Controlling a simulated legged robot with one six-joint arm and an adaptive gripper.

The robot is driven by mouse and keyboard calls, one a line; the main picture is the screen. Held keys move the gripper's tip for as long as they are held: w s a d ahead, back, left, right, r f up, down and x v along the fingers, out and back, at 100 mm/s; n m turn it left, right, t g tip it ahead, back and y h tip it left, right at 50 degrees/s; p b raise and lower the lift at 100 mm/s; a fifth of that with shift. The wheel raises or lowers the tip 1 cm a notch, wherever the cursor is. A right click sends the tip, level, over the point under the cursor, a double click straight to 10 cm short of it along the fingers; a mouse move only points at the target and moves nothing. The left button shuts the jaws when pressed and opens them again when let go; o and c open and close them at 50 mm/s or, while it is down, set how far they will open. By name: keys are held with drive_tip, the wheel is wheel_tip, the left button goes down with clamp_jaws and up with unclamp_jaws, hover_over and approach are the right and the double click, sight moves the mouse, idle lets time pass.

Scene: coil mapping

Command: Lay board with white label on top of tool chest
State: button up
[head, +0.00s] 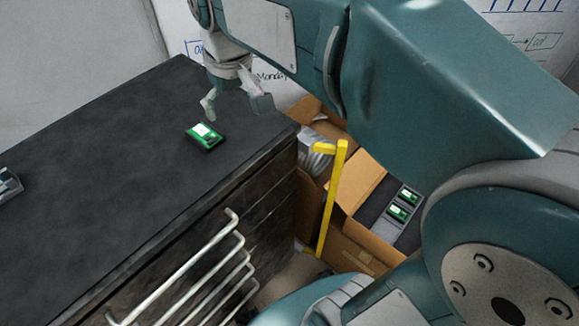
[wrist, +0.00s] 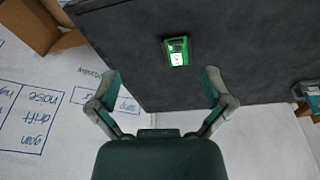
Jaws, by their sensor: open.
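The green board with a white label (head: 205,136) lies flat on the dark top of the tool chest (head: 110,150), near its far right part. It also shows in the wrist view (wrist: 177,51), beyond my fingertips and between their lines. My gripper (head: 236,106) is open and empty, above the chest top and apart from the board. In the wrist view both fingers of my gripper (wrist: 160,88) are spread wide with nothing between them. The tool chest (wrist: 240,40) fills the upper right there.
More green boards (head: 398,212) sit in a grey holder by an open cardboard box (head: 358,195) right of the chest. A yellow post (head: 333,195) stands between. White drawer handles (head: 185,270) stick out in front. A grey object (head: 8,185) lies at the chest's left. A whiteboard is behind.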

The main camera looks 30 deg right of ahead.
drive_tip(key=s+d+f+m+t, duration=0.1)
drive_tip(key=s+d+f, duration=0.1)
drive_tip(key=s, duration=0.5)
drive_tip(key=s+d+f+m+t, duration=0.1)
drive_tip(key=s+d+f+t, duration=0.1)
drive_tip(key=s, duration=0.5)
drive_tip(key=shift+d+f+m, duration=0.2)
drive_tip(key=shift+f+m, duration=0.2)
drive_tip(key=shift+f, duration=0.5)
drive_tip(key=shift+w, duration=0.1)
